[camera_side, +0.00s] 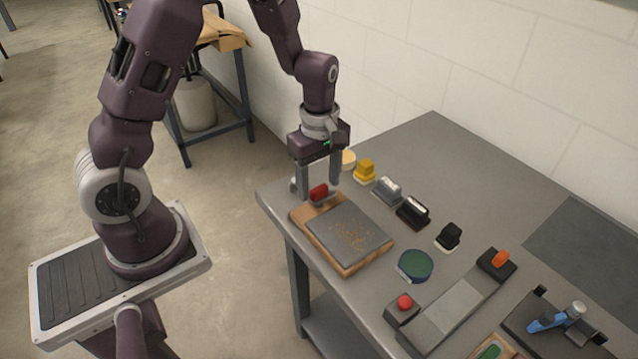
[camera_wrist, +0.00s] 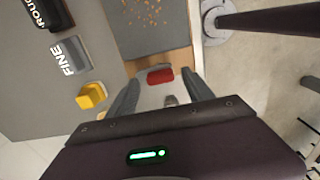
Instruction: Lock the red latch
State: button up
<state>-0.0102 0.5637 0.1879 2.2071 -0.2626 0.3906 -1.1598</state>
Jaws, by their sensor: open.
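The red latch (camera_side: 318,193) is a small red piece on a grey metal mount at the far end of a wooden board with a dark grey plate (camera_side: 350,237). In the wrist view the red latch (camera_wrist: 160,76) lies just ahead of the fingertips, near the middle. My gripper (camera_side: 320,192) is open, its two fingers pointing down on either side of the latch in the side view. In the wrist view my gripper (camera_wrist: 165,84) shows nothing held between its fingers. I cannot tell whether a finger touches the latch.
A yellow block (camera_side: 365,170), grey block (camera_side: 387,190) and black block (camera_side: 413,212) stand in a row beside the board. A green round pad (camera_side: 415,265), a red-knobbed fixture (camera_side: 404,302) and a blue clamp (camera_side: 555,320) are nearer. The table's back middle is clear.

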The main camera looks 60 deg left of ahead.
jog(key=shift+f, duration=0.5)
grip_shut()
